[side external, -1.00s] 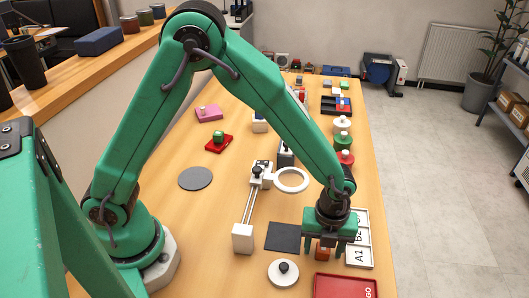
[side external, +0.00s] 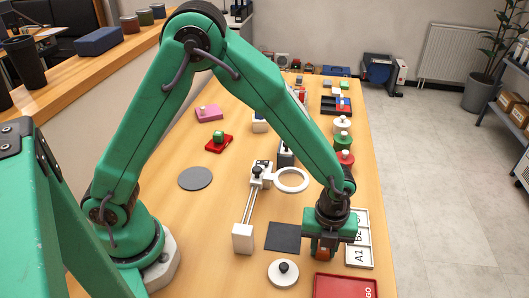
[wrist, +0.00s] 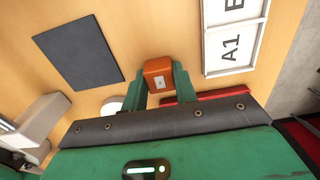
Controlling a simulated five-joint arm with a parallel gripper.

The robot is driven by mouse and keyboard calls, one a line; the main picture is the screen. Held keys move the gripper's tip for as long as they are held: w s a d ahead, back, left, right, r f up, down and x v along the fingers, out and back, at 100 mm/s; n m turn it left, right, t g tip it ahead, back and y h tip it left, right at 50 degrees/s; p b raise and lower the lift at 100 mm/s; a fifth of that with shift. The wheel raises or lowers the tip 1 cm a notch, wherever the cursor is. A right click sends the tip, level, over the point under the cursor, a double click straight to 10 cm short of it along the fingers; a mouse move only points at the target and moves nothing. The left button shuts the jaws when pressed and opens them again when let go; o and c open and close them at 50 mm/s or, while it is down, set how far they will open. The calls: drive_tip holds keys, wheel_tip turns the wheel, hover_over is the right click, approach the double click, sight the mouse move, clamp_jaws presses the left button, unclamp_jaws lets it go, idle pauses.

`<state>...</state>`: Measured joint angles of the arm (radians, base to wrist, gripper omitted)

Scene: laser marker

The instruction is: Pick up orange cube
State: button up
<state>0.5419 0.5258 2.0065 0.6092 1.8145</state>
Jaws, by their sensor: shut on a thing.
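The orange cube (wrist: 158,74) sits between the two fingers of my gripper (wrist: 160,84) in the wrist view, with a small pale label on its face. My gripper is shut on it. In the side external view my gripper (side external: 323,252) points down over the right part of the table, and the cube (side external: 323,254) shows between the fingers, partly hidden by them. Whether the cube touches the table is hard to tell.
A dark square mat (side external: 284,237) lies left of my gripper, and a white disc with a black knob (side external: 283,272) lies below it. A red tray (side external: 345,287) is at the front right. A white A1 tray (side external: 361,257) stands close on the right. A ring on a stand (side external: 291,180) is behind.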

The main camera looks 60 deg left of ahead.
sight(323, 250)
drive_tip(key=shift+r, duration=0.1)
drive_tip(key=shift+r, duration=0.65)
drive_tip(key=r, duration=0.3)
drive_tip(key=shift+s+d+r, duration=0.1)
drive_tip(key=shift+s+d, duration=0.15)
drive_tip(key=shift+s, duration=0.15)
drive_tip(key=s+d+r, duration=0.5)
drive_tip(key=s+r, duration=0.1)
drive_tip(key=s, duration=0.3)
drive_tip(key=shift+s+r, duration=0.15)
drive_tip(key=shift+s, duration=0.15)
drive_tip(key=shift+w+a, duration=0.1)
